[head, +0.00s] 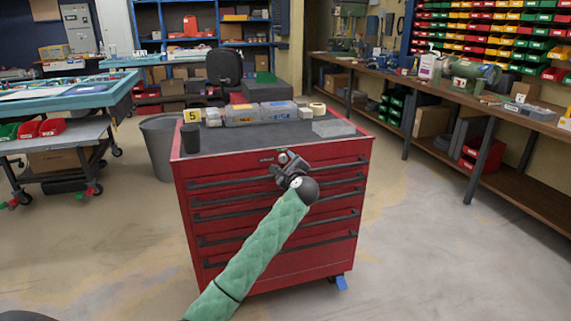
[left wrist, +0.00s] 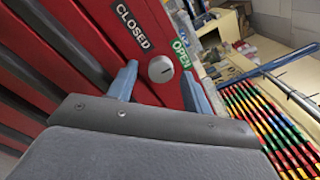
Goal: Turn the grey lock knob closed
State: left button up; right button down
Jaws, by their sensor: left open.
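The grey lock knob (left wrist: 160,68) is round, with a short dark mark on its face. It sits on the red cabinet's front between a CLOSED label (left wrist: 132,24) and a green-and-white OPEN label (left wrist: 180,54). In the head view the knob (head: 283,157) is near the top edge of the red tool cabinet (head: 225,178). My left gripper (head: 286,168) is at the cabinet front just below it. In the left wrist view the open gripper (left wrist: 160,78) has one finger on each side of the knob, with visible gaps. My right gripper is not seen.
On the cabinet top stand a black cup (head: 190,139), a yellow 5 sign (head: 192,115), grey boxes (head: 245,115), a tape roll (head: 317,109) and a grey plate (head: 334,128). Drawer handles (head: 335,215) protrude below the knob. Floor right of the cabinet is clear.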

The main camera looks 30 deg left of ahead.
pick_arm(q)
jog(key=c, duration=1)
